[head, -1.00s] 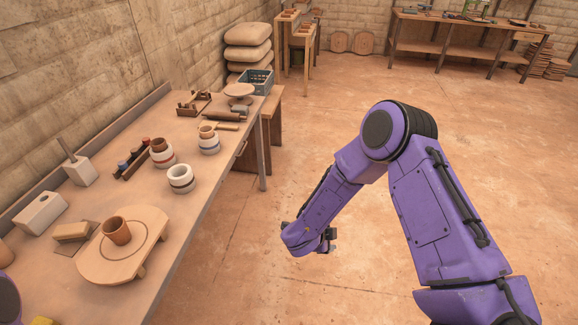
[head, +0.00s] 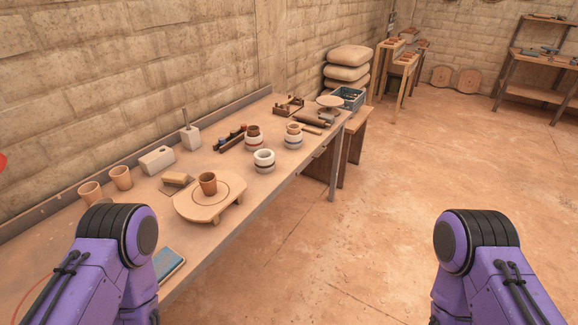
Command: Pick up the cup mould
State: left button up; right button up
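A round white mould (head: 264,161) with a dark band stands upright near the front edge of the long workbench (head: 262,195); its top opening looks empty. Two similar white moulds stand behind it, one with a red band (head: 253,143) and one further right (head: 293,141). Each of these two has a brown clay cup in its top. Only purple links of my two arms show, low at left and right. Neither gripper is in the picture, so their fingers and anything in them are hidden.
A clay cup (head: 208,183) stands on a round wooden board (head: 185,205) with feet. Two more clay cups (head: 121,178) stand at the left. White blocks and a dark rack (head: 230,139) line the back. The floor right of the bench is clear.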

aim_at(265, 161)
jog(key=z, duration=0.7)
jog(key=i, duration=0.45)
